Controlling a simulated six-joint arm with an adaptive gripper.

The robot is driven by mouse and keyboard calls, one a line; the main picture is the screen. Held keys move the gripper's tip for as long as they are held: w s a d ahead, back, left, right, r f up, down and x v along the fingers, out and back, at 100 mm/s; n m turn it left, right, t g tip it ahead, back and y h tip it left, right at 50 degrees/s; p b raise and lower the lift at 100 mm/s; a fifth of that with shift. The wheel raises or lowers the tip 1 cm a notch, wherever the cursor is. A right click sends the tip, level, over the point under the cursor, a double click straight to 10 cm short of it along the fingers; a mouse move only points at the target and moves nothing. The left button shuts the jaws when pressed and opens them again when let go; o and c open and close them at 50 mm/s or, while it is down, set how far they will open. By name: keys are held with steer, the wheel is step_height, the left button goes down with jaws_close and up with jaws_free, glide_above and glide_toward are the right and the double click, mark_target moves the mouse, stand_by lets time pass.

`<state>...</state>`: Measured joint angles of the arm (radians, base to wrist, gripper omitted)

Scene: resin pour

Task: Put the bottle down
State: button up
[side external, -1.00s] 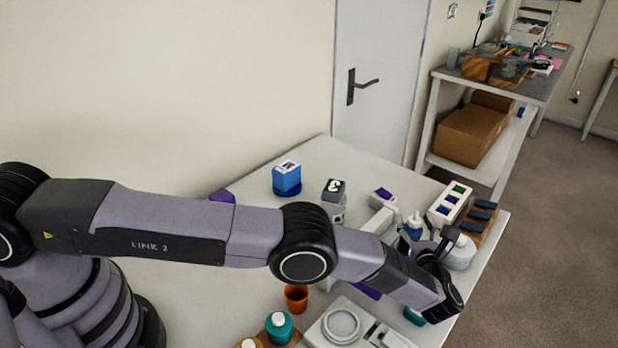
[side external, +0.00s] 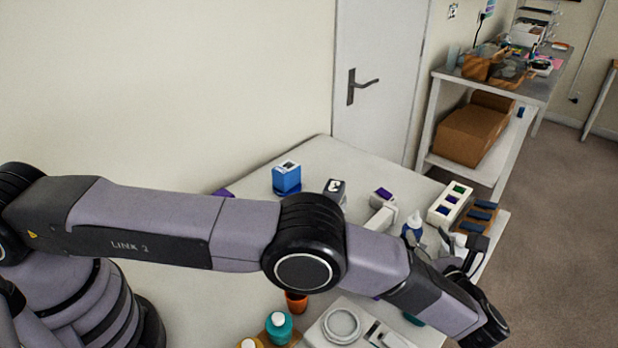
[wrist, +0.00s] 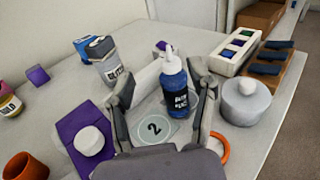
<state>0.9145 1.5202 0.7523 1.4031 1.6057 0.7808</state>
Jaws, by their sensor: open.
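A blue bottle (wrist: 176,96) with a white nozzle and a dark label stands upright on the table, in the middle of the wrist view. In the side view the bottle (side external: 412,228) shows just left of my gripper (side external: 462,246). In the wrist view my gripper (wrist: 162,78) is open, with one finger to the left of the bottle and one to the right. Gaps show between the bottle and both fingers. A pale round disc marked 2 (wrist: 155,129) lies near the bottle's base. The bottle's lowest edge is partly hard to make out.
A white lidded pot (wrist: 245,102) stands close to the right finger. Behind it are a white rack (wrist: 222,54) and a wooden tray (wrist: 290,66). A grey-lidded container (wrist: 107,66) stands at left, a purple slab (wrist: 72,132) nearer. An orange cup (side external: 296,303) is near my arm.

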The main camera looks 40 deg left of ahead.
steer(key=a+r+n+g+h, duration=0.3)
steer(key=a+r+n+g, duration=0.6)
steer(key=a+r, duration=1.2)
steer(key=s+a+r+n+h, duration=0.3)
steer(key=s+a+r+n, duration=0.25)
steer(key=s, duration=0.45)
steer(key=s+a+r+n+h, duration=0.3)
steer(key=s+a+r+n, duration=0.25)
steer(key=s, duration=0.55)
steer(key=s+f+n+t+h, duration=0.1)
steer(key=s+f+n, duration=0.1)
steer(key=s, duration=0.4)
steer(key=s+a+f+n+t+h, duration=0.1)
steer(key=s+n, duration=0.3)
steer(key=s, duration=0.3)
steer(key=shift+s+a+f+t+h, duration=0.15)
steer(key=shift+s+f+t+h, duration=0.15)
steer(key=shift+f+t+h, duration=0.1)
